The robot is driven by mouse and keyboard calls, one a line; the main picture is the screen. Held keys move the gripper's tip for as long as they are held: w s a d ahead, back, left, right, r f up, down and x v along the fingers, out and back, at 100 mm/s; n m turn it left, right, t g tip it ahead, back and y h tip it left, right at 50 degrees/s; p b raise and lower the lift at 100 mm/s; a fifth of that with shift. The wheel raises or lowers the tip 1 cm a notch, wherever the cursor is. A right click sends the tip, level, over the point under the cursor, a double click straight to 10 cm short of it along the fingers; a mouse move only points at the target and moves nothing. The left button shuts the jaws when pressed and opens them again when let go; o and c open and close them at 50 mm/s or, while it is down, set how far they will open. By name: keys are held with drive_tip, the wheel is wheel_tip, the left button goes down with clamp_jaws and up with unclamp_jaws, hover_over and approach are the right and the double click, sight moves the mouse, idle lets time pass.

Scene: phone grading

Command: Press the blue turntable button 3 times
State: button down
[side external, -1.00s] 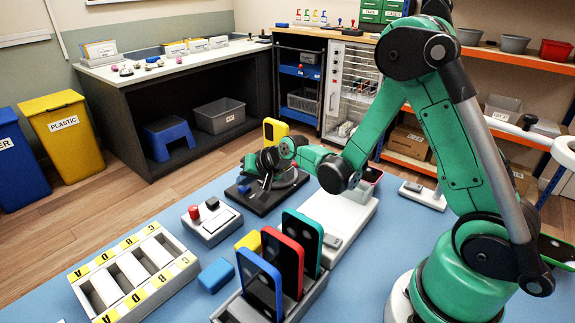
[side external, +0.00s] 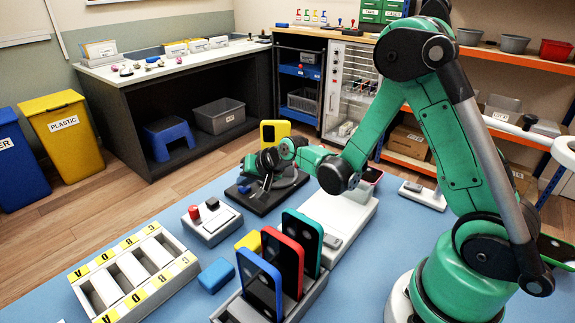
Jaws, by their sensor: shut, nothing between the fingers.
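The turntable (side external: 268,203) is a dark base with a round platform on the blue table. Its blue button (side external: 244,189) is at the left corner of the base. My gripper (side external: 261,183) is shut and empty, pointing down over the turntable, just right of the blue button. I cannot tell whether its tips touch anything. My gripper and wrist hide much of the platform. A yellow phone (side external: 275,131) shows upright behind my gripper.
A grey box with a red and a black button (side external: 222,226) is in front of the turntable. Several upright phones stand in a rack (side external: 290,308) nearer the camera. A lettered tray (side external: 92,294) is at left, a blue block (side external: 216,275) between. A pale platform (side external: 345,215) is right of the turntable.

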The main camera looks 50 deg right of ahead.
sight(247, 189)
drive_tip(key=shift+r, duration=3.15)
drive_tip(key=shift+s+r, duration=0.1)
drive_tip(key=s+a+r+n, duration=0.1)
drive_tip(key=s+n, duration=0.1)
drive_tip(key=s, duration=0.3)
drive_tip(key=s+a+r+n+g, duration=0.1)
drive_tip(key=s+r+n, duration=0.1)
drive_tip(key=s, duration=0.3)
drive_tip(key=s+a+r+n+g+h, duration=0.1)
drive_tip(key=s+n, duration=0.2)
drive_tip(key=s, duration=0.2)
drive_tip(key=shift+s+a+r+n, duration=0.3)
drive_tip(key=shift+s+a+n, duration=0.05)
drive_tip(key=shift+n, duration=0.05)
